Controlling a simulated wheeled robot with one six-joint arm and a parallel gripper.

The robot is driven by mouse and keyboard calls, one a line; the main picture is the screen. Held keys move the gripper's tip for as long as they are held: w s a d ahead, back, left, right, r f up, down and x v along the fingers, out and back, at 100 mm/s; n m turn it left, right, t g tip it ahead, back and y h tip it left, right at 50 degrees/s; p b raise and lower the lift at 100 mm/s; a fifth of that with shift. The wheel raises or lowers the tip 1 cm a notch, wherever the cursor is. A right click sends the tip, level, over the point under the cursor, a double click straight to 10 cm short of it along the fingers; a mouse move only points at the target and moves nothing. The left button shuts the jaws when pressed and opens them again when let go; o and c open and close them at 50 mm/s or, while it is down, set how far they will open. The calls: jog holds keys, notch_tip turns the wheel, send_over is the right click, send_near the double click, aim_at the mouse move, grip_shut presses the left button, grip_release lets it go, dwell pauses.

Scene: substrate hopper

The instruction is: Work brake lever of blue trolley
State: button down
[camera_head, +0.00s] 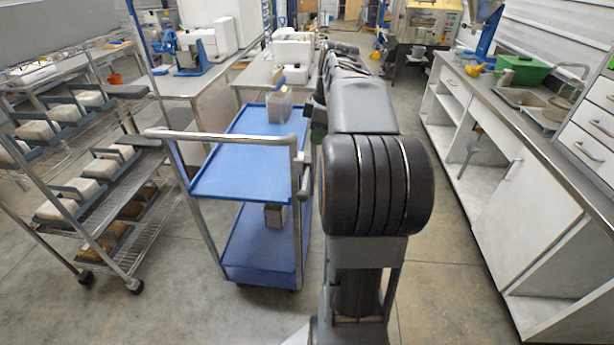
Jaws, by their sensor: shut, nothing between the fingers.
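The blue trolley (240,172) stands left of my arm, with two blue decks and a pale metal push handle (215,136) at its near end. A small grey fitting (304,182) sits at the trolley's near right post, close beside my arm. I cannot tell whether it is the brake lever. My arm rises in front of the camera and reaches away along the trolley's right side, covering part of that side. Dark parts of my arm show by the trolley's right edge. I cannot make out my gripper's fingers.
A grey box (279,106) stands on the upper deck and a small box (274,216) on the lower one. A wire rack (112,205) with pale blocks stands close at left. A counter (520,130) runs along the right. The floor between arm and counter is clear.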

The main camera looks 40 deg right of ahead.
aim_at(306, 183)
jog(key=shift+f, duration=0.1)
jog(key=f, duration=0.4)
jog(key=w+a+f, duration=0.1)
jog(key=f, duration=0.4)
jog(key=w+a+f, duration=0.1)
jog(key=f, duration=0.3)
jog(key=shift+f, duration=0.3)
jog(key=shift+d, duration=0.1)
